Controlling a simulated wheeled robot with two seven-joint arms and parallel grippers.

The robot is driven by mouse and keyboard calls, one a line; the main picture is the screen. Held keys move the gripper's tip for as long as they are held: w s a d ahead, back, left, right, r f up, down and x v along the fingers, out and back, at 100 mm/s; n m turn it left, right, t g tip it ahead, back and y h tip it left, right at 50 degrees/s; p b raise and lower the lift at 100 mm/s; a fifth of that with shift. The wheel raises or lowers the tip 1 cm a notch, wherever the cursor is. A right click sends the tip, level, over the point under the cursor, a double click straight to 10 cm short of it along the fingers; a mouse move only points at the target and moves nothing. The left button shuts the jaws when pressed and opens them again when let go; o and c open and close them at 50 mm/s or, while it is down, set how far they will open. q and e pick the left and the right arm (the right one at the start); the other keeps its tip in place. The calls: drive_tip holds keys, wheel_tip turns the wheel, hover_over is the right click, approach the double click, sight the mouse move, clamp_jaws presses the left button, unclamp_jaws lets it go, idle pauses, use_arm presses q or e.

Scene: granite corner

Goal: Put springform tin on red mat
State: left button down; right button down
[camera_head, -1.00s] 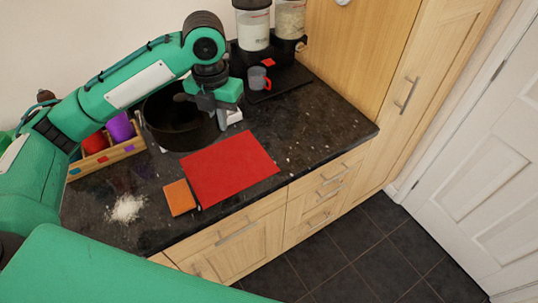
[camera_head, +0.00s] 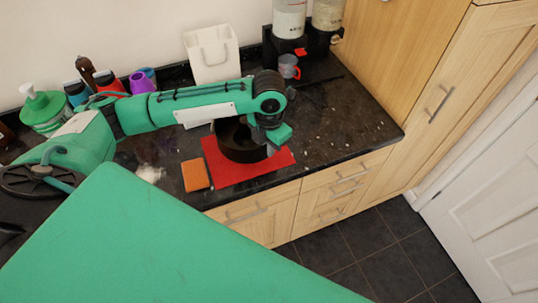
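The dark round springform tin (camera_head: 240,152) is over the red mat (camera_head: 227,179), covering much of its middle. I cannot tell whether its base touches the mat or hangs just above it. My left gripper (camera_head: 270,149) is at the tin's right rim, pointing down, and appears shut on it. Its fingertips are small and partly hidden. The mat shows at the left, front and right of the tin. My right gripper is out of view.
An orange square (camera_head: 195,175) lies left of the mat, near a patch of white powder (camera_head: 149,173). A white holder (camera_head: 211,53), a purple cup (camera_head: 141,83) and a red-grey mug (camera_head: 288,66) stand behind. The dark counter (camera_head: 345,125) is mostly clear at right.

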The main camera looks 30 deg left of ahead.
use_arm(q)
wheel_tip(320, 180, down, 2)
wheel_tip(320, 180, down, 4)
drive_tip(key=shift+r+p, duration=0.2)
drive_tip(key=shift+p, duration=0.3)
drive_tip(key=shift+f, duration=0.1)
drive_tip(key=c, duration=1.7)
unclamp_jaws()
drive_tip(key=shift+r, duration=0.5)
wheel_tip(320, 180, up, 11)
drive_tip(key=b, duration=0.3)
drive_tip(key=shift+r, duration=0.15)
